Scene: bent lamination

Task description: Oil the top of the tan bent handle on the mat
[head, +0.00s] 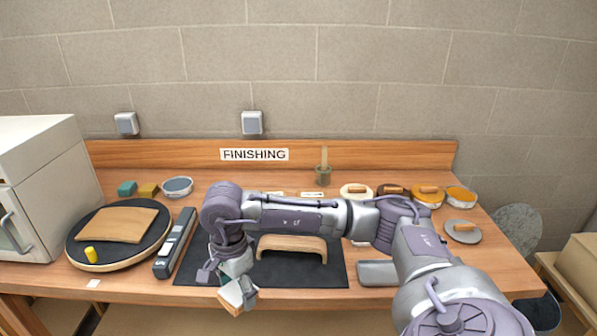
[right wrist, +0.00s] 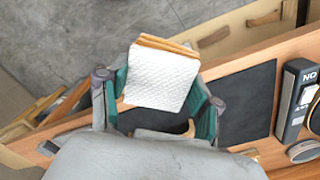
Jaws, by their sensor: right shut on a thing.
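The tan bent handle (head: 292,246) lies on the dark mat (head: 325,276), its arched bar partly behind my right arm. My right gripper (head: 236,284) is shut on a pad with a white textured face and tan-orange layered edges; the pad (right wrist: 160,78) shows clearly in the right wrist view. In the head view the gripper and pad are over the mat's front edge, left of and nearer than the handle, apart from it. In the right wrist view a curved tan piece shows by the right finger, mostly hidden. My left gripper is not in view.
Several round tins (head: 430,196) with tan blocks on them stand at the back right. A grey bar-shaped device (head: 175,243) lies left of the mat. A round black turntable (head: 75,249) with a tan board is further left, beside a white oven-like box (head: 45,190).

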